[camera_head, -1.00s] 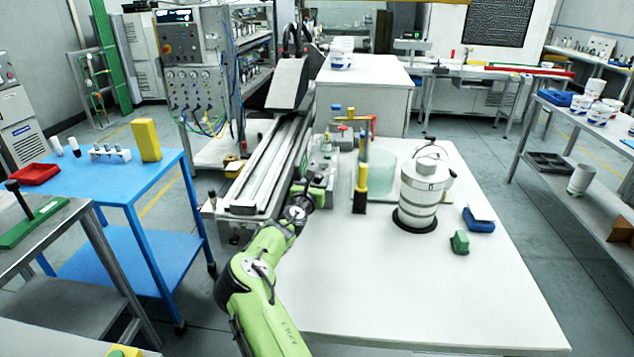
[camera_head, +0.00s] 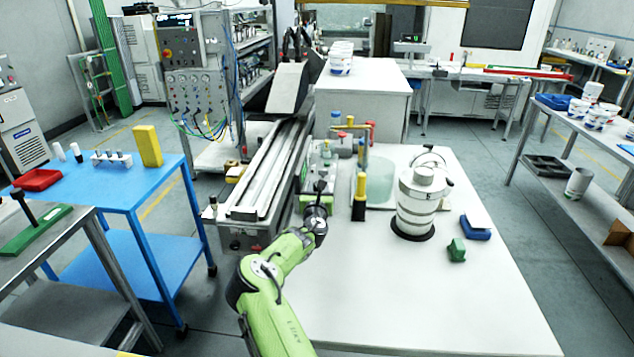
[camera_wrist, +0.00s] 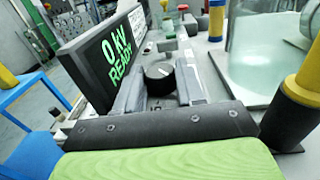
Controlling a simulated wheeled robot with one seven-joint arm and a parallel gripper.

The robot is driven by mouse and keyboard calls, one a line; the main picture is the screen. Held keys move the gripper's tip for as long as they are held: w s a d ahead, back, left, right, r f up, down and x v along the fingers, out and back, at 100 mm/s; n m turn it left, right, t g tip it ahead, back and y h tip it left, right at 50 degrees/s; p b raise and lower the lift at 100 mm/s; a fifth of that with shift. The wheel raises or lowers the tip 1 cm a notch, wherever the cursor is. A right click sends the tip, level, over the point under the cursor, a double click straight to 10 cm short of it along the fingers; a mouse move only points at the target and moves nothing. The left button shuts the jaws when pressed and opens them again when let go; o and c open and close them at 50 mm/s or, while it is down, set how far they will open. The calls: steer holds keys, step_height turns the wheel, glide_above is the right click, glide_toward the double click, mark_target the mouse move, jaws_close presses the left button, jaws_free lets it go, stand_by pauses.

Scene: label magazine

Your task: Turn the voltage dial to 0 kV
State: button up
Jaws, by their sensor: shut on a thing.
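The black round voltage dial (camera_wrist: 158,73) with a white pointer mark shows in the wrist view between the fingers of my gripper (camera_wrist: 162,88). The grey fingers stand on either side of it, and my gripper is shut on it. The dark display (camera_wrist: 108,58) to its left reads "0 kV READY" in green. In the head view my gripper (camera_head: 319,207) is at the near end of the long grey rail machine, by the white table's left edge. The dial is hidden there behind my wrist.
A yellow-and-black post (camera_head: 359,192) and a glass cylinder (camera_head: 379,178) stand close to the right of my gripper. Green (camera_head: 456,250) and blue (camera_head: 476,233) blocks lie further right. The table's front is clear.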

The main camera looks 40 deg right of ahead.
steer(key=shift+s+d+r+n+t+y+p, duration=0.1)
steer(key=shift+d+r+n+t+y+p, duration=0.1)
steer(key=shift+n+t+y+p, duration=0.55)
steer(key=shift+a+f+t+y, duration=0.1)
steer(key=shift+f+t+y, duration=0.1)
steer(key=shift+t+y, duration=0.05)
steer(key=o, duration=0.7)
steer(key=shift+o, duration=0.2)
steer(key=b+v, duration=0.3)
steer(key=v, duration=1.1)
steer(key=shift+s+a+f, duration=0.15)
steer(key=shift+s+a, duration=0.1)
steer(key=shift+a, duration=0.05)
steer(key=shift+s+a+b, duration=0.3)
steer(key=shift+s+a, duration=0.05)
steer(key=shift+s, duration=0.05)
